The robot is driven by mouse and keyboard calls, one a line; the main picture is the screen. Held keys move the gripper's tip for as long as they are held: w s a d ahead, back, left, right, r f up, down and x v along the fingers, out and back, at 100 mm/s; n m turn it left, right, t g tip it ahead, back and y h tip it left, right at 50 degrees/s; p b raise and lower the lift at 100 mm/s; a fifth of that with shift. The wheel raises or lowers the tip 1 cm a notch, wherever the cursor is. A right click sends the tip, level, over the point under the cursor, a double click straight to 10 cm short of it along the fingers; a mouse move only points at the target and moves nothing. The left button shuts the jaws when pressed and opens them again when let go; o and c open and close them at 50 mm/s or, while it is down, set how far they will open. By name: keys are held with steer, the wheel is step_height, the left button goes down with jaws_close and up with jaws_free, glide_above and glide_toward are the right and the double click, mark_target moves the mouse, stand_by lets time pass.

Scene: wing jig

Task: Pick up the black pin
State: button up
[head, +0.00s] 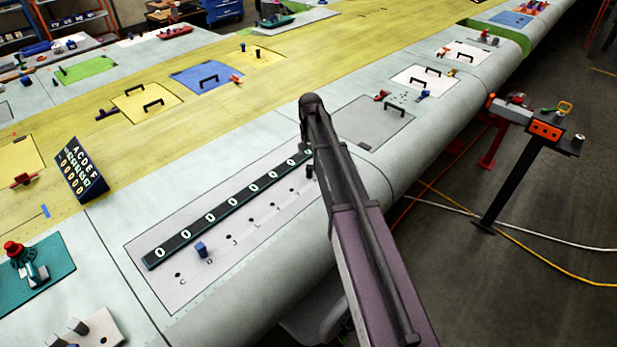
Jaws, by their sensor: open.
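A small dark pin, which looks like the black pin (309,171), stands upright on the grey panel (170,290) near its right end, close beside my arm. A blue pin (201,249) stands on the same panel near its left end. Between them runs a row of small dark holes with faint letters. My arm rises from the bottom and crosses in front of the panel's right end.
A black strip with white ovals (196,226) lies along the panel behind the holes. A dark letter board (80,170) stands at left. A teal plate with a red-topped fitting (55,270) is at lower left. A grey hatch (390,112) lies right of my arm.

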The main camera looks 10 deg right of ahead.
mark_target(309, 166)
steer(key=shift+f+b, duration=0.75)
steer(key=shift+f, duration=0.3)
steer(key=shift+f, duration=0.1)
steer(key=shift+a+f+b, duration=0.15)
steer(key=shift+f+b, duration=2.35)
steer(key=shift+b, duration=0.1)
steer(key=shift+s, duration=0.1)
jaws_close()
